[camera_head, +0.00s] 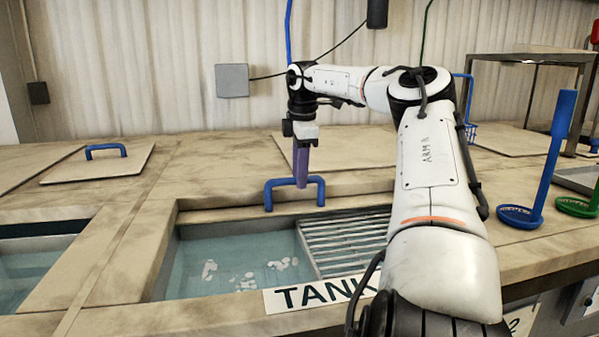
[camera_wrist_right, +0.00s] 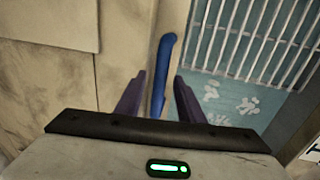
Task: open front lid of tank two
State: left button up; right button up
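The tank (camera_head: 215,262) in front is uncovered, with water and a metal grating inside. Its label (camera_head: 300,296) reads "TANK"; my right arm hides the rest. A beige lid panel (camera_head: 235,200) with a blue handle (camera_head: 320,190) is at the back edge of the opening; I cannot tell if it is tilted. My right gripper (camera_head: 302,170) points down at the handle with purple fingers. In the right wrist view the blue handle (camera_wrist_right: 164,55) lies between the open fingers (camera_wrist_right: 158,88), with gaps on both sides. My left gripper is not in view.
At left are another uncovered tank (camera_head: 25,275) and a closed lid (camera_head: 70,174) with a blue handle (camera_head: 105,150). At right stand a long-handled blue basket (camera_head: 545,170) and a green one (camera_head: 578,206). A metal rack (camera_head: 530,58) is behind.

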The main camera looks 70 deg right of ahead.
notch_tip(320, 180, up, 10)
jog(key=s+a, duration=0.1)
jog(key=shift+a, duration=0.4)
